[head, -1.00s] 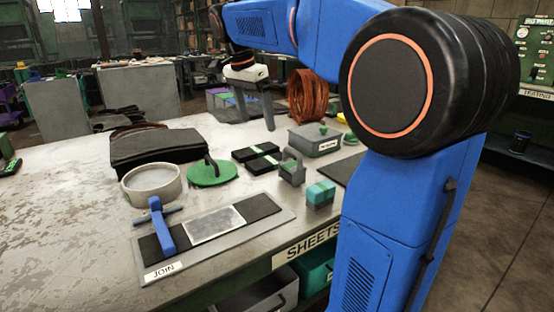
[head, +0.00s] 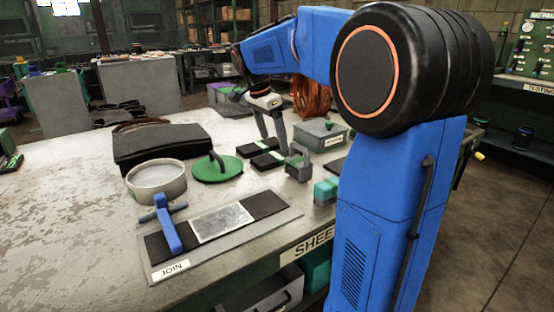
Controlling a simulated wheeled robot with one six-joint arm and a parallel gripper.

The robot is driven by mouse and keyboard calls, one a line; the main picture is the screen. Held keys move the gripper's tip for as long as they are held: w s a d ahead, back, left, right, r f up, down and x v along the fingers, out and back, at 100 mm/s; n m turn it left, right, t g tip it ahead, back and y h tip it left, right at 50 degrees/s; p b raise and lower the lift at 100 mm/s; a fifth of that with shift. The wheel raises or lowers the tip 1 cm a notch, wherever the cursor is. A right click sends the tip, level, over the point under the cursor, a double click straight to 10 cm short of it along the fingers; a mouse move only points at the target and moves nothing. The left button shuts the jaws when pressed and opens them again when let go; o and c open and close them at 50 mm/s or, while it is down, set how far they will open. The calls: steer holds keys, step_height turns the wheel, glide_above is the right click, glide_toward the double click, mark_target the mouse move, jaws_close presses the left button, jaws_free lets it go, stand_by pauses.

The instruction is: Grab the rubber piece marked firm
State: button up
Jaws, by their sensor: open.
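Two black rubber pieces with green and white bands lie side by side on the table, a rear one (head: 262,145) and a front one (head: 264,161). I cannot read any mark on them, so I cannot tell which is firm. My gripper (head: 273,144) points down over these pieces with its two fingers apart. Its fingertips are close to the pieces and partly overlap them in the head view. I cannot tell whether they touch. Nothing shows held between the fingers.
A green disc with a handle (head: 216,168) lies left of the pieces. A grey clamp-like block (head: 298,165) and a lidded grey box (head: 320,135) stand to the right. A teal block (head: 326,190) and the JOIN board (head: 277,217) are nearer.

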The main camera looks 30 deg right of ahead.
mark_target(277, 155)
steer(key=shift+x, duration=3)
steer(key=shift+w+a, duration=0.1)
steer(key=shift+a, duration=0.05)
steer(key=shift+c, duration=0.5)
steer(key=c, duration=1.2)
